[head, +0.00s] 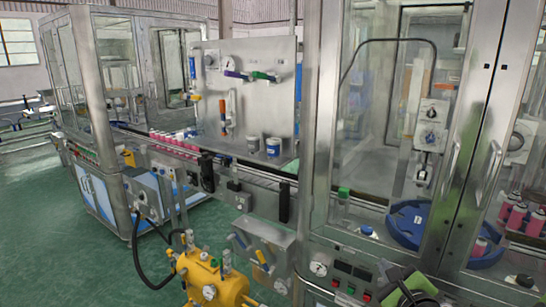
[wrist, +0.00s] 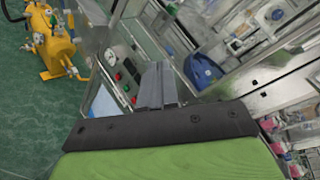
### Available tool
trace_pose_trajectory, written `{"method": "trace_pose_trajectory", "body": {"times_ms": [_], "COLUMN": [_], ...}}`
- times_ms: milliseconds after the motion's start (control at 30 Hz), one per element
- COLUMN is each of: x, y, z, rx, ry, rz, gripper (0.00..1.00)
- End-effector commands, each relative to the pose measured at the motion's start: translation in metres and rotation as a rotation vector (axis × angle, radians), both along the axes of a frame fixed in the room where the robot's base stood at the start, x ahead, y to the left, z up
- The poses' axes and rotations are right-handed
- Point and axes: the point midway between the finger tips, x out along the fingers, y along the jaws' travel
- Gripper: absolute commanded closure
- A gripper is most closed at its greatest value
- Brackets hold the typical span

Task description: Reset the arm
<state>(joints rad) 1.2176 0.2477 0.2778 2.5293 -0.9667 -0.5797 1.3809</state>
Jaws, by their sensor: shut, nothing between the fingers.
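My gripper (wrist: 158,84) shows in the wrist view, its two grey fingers together with nothing between them. Behind them are a black band and a green housing. The fingers are in front of the machine's control panel and point toward the machine. In the head view, a green and black part of my arm shows at the bottom edge, right of centre; the fingers cannot be made out there.
A glass-doored machine with a blue round turntable (head: 402,226) stands at right. A yellow pressure tank (head: 207,278) stands at the bottom centre-left. A conveyor with pink cans (head: 172,138) runs along the line. Green floor (head: 75,240) is open at left.

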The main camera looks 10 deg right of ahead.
Motion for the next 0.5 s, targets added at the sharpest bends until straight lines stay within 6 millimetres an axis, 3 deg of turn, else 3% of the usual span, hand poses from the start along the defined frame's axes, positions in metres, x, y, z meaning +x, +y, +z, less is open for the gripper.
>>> {"method": "trace_pose_trajectory", "body": {"times_ms": [33, 100, 200, 300, 400, 500], "x": [0.006, -0.003, -0.039, -0.089, -0.143, -0.184], "y": [0.046, 0.104, 0.158, 0.183, 0.189, 0.186], "z": [0.0, -0.009, -0.018, -0.014, -0.004, 0.002], "rx": [-0.202, -0.537, -0.993, -1.391, -1.682, -1.841], "ry": [0.096, 0.247, 0.412, 0.522, 0.579, 0.586], "rz": [0.168, 0.424, 0.751, 1.025, 1.246, 1.405], "gripper": [1.0, 1.0, 1.0, 1.0, 1.0, 1.0]}}
